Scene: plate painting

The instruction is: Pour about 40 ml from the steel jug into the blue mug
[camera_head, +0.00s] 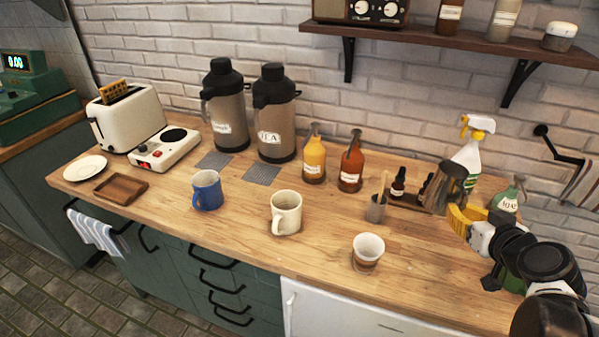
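The steel jug (441,190) is at the right of the counter, near the wall, and leans to the right in the picture. I cannot tell whether its base touches the counter. My gripper (459,217), with yellow fingers, is at the jug's lower right side, close to or touching it. Whether the fingers are closed on the jug is not clear. The blue mug (207,191) stands upright on the left half of the counter, far from my gripper. The insides of the jug and mug cannot be made out.
A cream mug (286,214) and a white-and-brown cup (367,252) stand between the jug and blue mug. A small metal cup (376,209), amber bottle (350,171) and yellow bottle (314,160) are nearby. A spray bottle (467,154) is behind the jug. The front counter is mostly clear.

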